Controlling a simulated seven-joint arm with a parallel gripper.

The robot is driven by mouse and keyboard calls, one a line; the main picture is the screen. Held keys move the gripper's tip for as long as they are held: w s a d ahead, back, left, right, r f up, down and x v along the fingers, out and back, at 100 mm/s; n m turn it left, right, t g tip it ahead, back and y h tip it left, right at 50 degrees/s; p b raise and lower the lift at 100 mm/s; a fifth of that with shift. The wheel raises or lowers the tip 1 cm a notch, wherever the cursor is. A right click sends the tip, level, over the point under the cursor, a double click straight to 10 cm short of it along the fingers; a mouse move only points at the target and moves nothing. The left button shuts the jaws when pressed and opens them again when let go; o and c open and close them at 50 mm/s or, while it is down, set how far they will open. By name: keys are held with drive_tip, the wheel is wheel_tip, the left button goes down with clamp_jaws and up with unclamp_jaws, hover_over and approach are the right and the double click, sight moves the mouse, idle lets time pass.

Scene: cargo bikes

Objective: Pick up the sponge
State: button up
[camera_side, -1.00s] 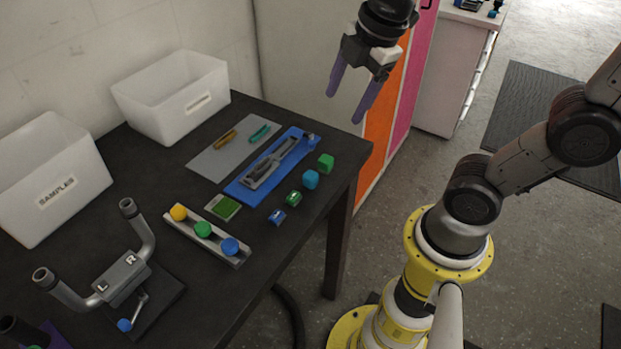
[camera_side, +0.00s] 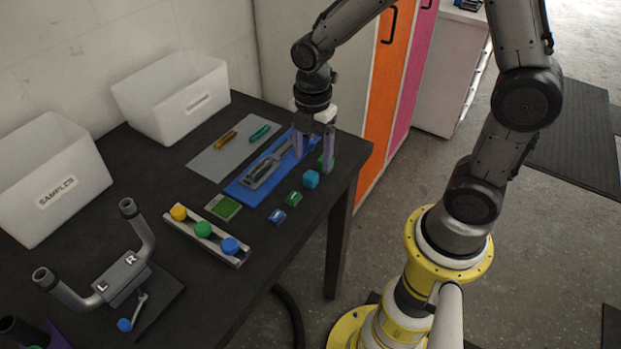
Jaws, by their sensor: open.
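A flat green pad with a pale edge (camera_side: 223,207), which looks like the sponge, lies on the dark table between the row of coloured knobs and the blue mat. My gripper (camera_side: 313,163) is open with its purple fingers pointing down. It is at the far right end of the blue mat, up and to the right of the pad and well apart from it. One finger partly hides a green cube (camera_side: 321,163). I cannot tell whether it touches the cube.
A blue mat (camera_side: 236,189) holds a grey tool. A blue cube (camera_side: 311,179) and small green (camera_side: 294,198) and blue (camera_side: 277,216) blocks lie near the table's right edge. A knob bar (camera_side: 184,222) is left of the pad. White bins (camera_side: 172,95) stand behind.

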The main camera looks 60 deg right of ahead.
sight(310, 174)
drive_tip(key=shift+a+f, duration=0.2)
drive_tip(key=shift+f, duration=1.3)
drive_tip(key=shift+a+f, duration=0.2)
drive_tip(key=shift+f, duration=1.25)
drive_tip(key=shift+c, duration=0.3)
clamp_jaws()
